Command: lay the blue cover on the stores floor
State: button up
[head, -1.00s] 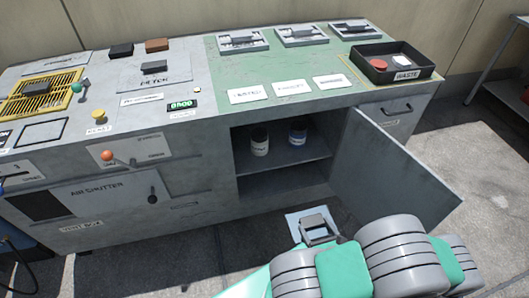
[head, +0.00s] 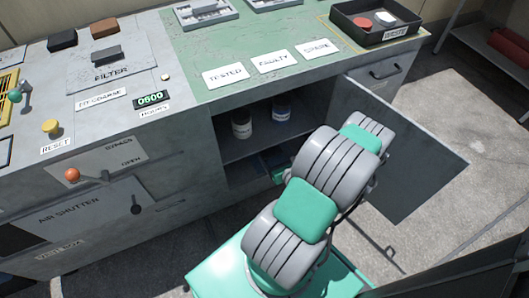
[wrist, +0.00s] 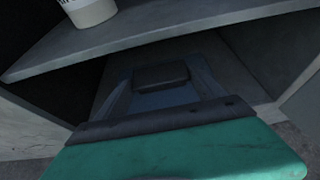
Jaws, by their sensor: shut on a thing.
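The blue cover (wrist: 150,101) is a flat plate with a dark block-like handle, seen under a shelf in the wrist view. My gripper (wrist: 162,80) is shut on that handle. In the head view the cover (head: 268,163) shows as a small dark blue patch in the lower part of the open cupboard, mostly hidden by my arm. The stores floor (head: 236,178) is the cupboard's bottom, below the shelf, and is in shadow. I cannot tell whether the cover touches it.
A shelf (head: 262,139) above holds a white jar (head: 241,125) and a blue-labelled jar (head: 281,112). The cupboard door (head: 405,160) stands open at the right, close to my arm. The bench top carries label cards and a waste tray (head: 375,36).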

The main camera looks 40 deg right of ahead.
aim_at(266, 151)
jog(key=w, duration=0.2)
jog(key=w+d+b, duration=0.1)
jog(key=w, duration=0.2)
jog(key=w+d, duration=0.1)
jog(key=w, duration=0.2)
jog(key=shift+d, duration=0.1)
jog(key=f+b, duration=0.1)
jog(key=f, duration=0.2)
jog(key=shift+s+b, duration=0.3)
jog(key=shift+b, duration=0.05)
notch_tip(266, 151, down, 4)
jog(key=b, duration=0.2)
jog(key=shift+w+f+b, duration=0.15)
jog(key=shift+f+b, duration=0.1)
jog(key=shift+b, duration=0.15)
jog(key=shift+d+r, duration=0.1)
jog(key=shift+r, duration=0.15)
jog(key=o, duration=1.5)
jog(key=shift+f, duration=0.1)
jog(key=p+v, duration=0.4)
jog(key=v, duration=0.7)
jog(key=shift+d+r, duration=0.1)
jog(key=shift+r, duration=0.1)
jog(key=shift+s+a+r, duration=0.1)
jog(key=shift+s+a, duration=0.15)
jog(key=shift+s, duration=0.2)
